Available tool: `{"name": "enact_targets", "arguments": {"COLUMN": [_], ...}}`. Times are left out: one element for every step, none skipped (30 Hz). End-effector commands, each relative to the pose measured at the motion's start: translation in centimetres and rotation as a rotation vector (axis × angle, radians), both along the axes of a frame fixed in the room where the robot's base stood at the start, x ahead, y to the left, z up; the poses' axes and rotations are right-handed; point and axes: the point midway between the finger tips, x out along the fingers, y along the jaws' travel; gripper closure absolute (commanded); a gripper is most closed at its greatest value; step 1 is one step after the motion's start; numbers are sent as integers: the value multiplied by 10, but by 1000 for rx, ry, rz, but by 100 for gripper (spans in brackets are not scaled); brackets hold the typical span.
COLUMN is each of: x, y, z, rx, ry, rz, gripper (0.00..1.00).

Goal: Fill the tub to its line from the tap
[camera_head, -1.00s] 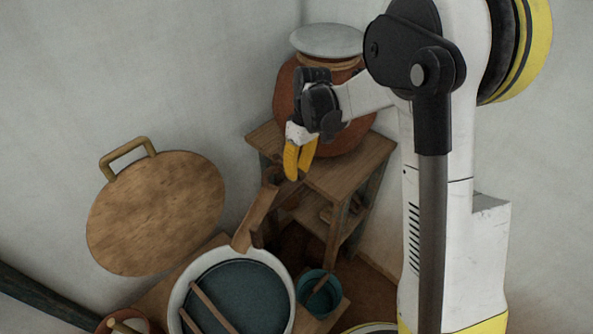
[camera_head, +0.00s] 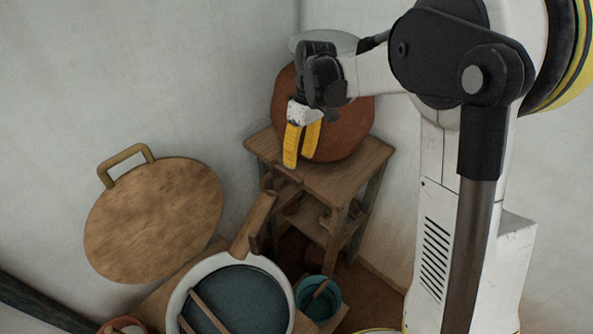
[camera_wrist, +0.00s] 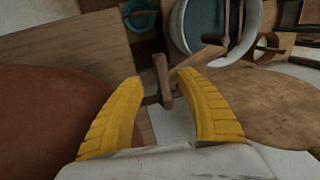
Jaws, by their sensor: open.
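The tub (camera_head: 176,299) is round with a pale rim and stands at the bottom of the head view; dark blue-grey contents show inside. It also shows in the wrist view (camera_wrist: 177,28). I cannot make out its line. A wooden peg-like piece (camera_wrist: 162,82), apparently the tap's handle, stands by the red-brown jar (camera_head: 345,125). A wooden trough (camera_head: 253,226) slopes from there to the tub's rim. My gripper (camera_head: 301,160) is open and empty, its yellow fingers pointing down in front of the jar. In the wrist view, the peg appears between my gripper's fingertips (camera_wrist: 159,77); contact cannot be told.
The jar sits on a wooden stool (camera_head: 350,178). A teal pot (camera_head: 331,302) stands right of the tub. A round wooden lid with a handle (camera_head: 155,220) leans at the left wall. Sticks lie across the tub.

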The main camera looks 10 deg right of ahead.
Motion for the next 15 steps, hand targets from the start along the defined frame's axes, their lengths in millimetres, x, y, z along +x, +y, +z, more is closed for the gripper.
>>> {"name": "enact_targets", "arguments": {"x": [1, 2, 2, 3, 4, 5, 5, 5, 5, 5, 6, 6, 6, 6, 6], "y": [-2, -3, -4, -5, -6, -6, -7, -7, -8, -8, -8, -8, -8, -8, -8], "z": [11, 17, 24, 29, 33, 38, 41, 44, 47, 48, 49, 50, 51, 51, 51], "rx": [0, 0, 0, 0, 0, 0, 0, 0, 0, 0, 0, 0, 0, 0, 0], "ry": [0, 0, 0, 0, 0, 0, 0, 0, 0, 0, 0, 0, 0, 0, 0], "rz": [-1, 0, 0, 0, 0, 0, 0, 0, 0, 0, 0, 0, 0, 0, 0], "gripper": [57, 57, 57, 57, 57, 57, 57, 57, 57, 57, 57, 57, 57, 57, 57]}}
